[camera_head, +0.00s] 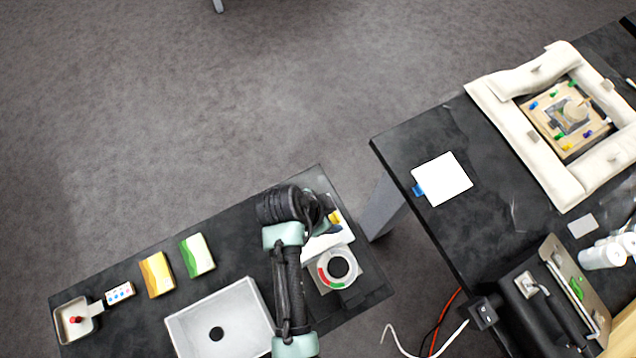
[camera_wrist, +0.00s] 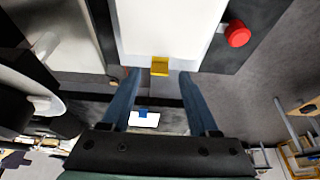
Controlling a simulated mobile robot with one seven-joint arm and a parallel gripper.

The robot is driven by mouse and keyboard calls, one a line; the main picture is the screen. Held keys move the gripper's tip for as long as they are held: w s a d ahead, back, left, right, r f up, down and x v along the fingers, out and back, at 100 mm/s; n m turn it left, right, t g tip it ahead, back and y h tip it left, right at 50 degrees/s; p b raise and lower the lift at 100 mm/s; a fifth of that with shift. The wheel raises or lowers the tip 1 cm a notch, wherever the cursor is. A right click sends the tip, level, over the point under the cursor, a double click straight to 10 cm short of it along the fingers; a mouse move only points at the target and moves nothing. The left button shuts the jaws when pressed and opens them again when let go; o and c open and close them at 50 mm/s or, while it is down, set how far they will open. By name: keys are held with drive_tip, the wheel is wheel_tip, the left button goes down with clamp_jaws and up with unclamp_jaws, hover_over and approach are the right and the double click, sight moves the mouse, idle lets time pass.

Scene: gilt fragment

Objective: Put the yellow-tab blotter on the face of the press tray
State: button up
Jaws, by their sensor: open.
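The yellow-tab blotter is a white sheet (camera_wrist: 170,25) with a yellow tab (camera_wrist: 160,66) on its near edge in the wrist view. In the head view its yellow tab (camera_head: 334,217) and part of the white sheet (camera_head: 318,246) show beside my arm, which hides the rest. My gripper (camera_wrist: 159,72) is open, with one blue finger on each side of the yellow tab; I cannot tell whether either touches it. I cannot tell for certain which thing is the press tray. A silver plate (camera_head: 562,272) stands on a black machine at the lower right.
A blue-tab white sheet (camera_head: 442,179) lies on the right table. A padded white frame (camera_head: 530,148) surrounds a board with pegs. A silver box (camera_head: 240,310), green card (camera_head: 197,255) and yellow card (camera_head: 157,274) are on the left table. A red knob (camera_wrist: 237,33) sits beside the blotter.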

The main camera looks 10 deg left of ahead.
drive_tip(key=v, duration=0.9)
drive_tip(key=w+a+r+n+t+y, duration=0.2)
drive_tip(key=w+r+t, duration=0.3)
drive_tip(key=w+r, duration=0.7)
drive_tip(key=w+d+r+n+t+y, duration=0.15)
drive_tip(key=w+r+t, duration=0.25)
drive_tip(key=r, duration=0.7)
drive_tip(key=w+r+n+t, duration=0.2)
drive_tip(key=w+r+t, duration=0.15)
drive_tip(key=r, duration=0.85)
drive_tip(key=s+d+r+n+t, duration=0.1)
drive_tip(key=s+r+t, duration=0.3)
drive_tip(key=r, duration=0.6)
drive_tip(key=s+d+r+n+t, duration=0.2)
drive_tip(key=s+r+t, duration=0.2)
drive_tip(key=r, duration=0.6)
drive_tip(key=s+d+r+n+t, duration=0.1)
drive_tip(key=s+r+t, duration=0.3)
drive_tip(key=r, duration=0.6)
drive_tip(key=shift+s+d+r+n, duration=0.15)
drive_tip(key=shift+s+r+n, duration=0.1)
drive_tip(key=shift+s+n, duration=0.3)
drive_tip(key=shift+w, duration=0.1)
